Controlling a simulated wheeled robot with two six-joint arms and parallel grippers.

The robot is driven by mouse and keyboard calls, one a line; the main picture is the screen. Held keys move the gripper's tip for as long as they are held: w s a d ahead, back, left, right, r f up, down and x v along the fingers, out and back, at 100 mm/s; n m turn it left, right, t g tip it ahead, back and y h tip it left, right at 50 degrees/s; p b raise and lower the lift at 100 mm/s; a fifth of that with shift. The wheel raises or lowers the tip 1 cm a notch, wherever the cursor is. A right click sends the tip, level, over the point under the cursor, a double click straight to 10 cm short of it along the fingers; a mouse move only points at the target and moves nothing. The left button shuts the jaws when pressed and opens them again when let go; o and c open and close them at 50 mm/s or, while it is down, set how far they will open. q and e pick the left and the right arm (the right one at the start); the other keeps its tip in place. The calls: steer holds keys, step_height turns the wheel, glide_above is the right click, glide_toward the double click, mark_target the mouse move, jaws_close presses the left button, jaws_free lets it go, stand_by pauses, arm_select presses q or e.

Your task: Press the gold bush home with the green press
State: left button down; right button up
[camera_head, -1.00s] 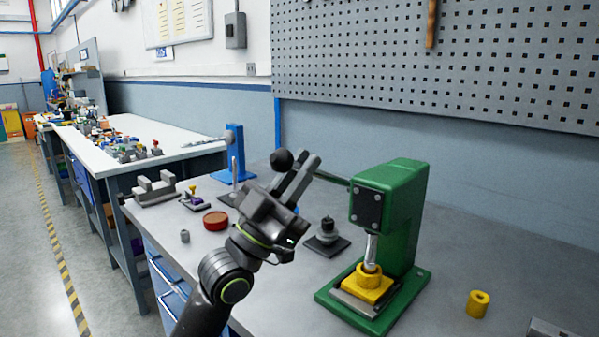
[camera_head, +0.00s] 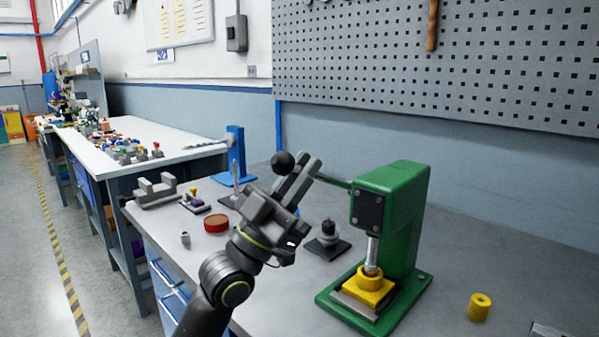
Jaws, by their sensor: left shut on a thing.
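The green press (camera_head: 405,225) stands on the grey bench at the right. Its lever (camera_head: 331,180) reaches left from the head and ends in a black ball knob (camera_head: 283,161). My left gripper (camera_head: 303,175) is shut on the lever, close to the knob. My right gripper is not in view.
A yellow ring (camera_head: 479,307) stands right of the press. A dark stand with a grey pulley (camera_head: 327,236) is left of it. A red round dish (camera_head: 216,223), a small grey cylinder (camera_head: 185,238) and a grey V-shaped block (camera_head: 156,190) lie at the left. A blue post (camera_head: 236,155) stands behind.

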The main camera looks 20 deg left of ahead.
arm_select(q)
steer(key=shift+f, duration=0.2)
stand_by(0.4)
steer(key=c, duration=1.7)
jaws_free()
steer(key=shift+o, duration=1.2)
steer(key=shift+s+d+r, duration=0.15)
steer(key=shift+d+r, duration=0.05)
steer(key=shift+d, duration=0.1)
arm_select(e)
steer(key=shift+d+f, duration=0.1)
arm_select(q)
steer(key=shift+a, duration=0.15)
steer(key=b+v, duration=0.2)
steer(key=v, duration=1.5)
steer(key=shift+f, duration=0.2)
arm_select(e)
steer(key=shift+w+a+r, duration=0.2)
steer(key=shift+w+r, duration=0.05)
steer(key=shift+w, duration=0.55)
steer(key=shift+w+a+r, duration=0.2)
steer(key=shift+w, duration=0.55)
arm_select(q)
steer(key=shift+s, duration=0.1)
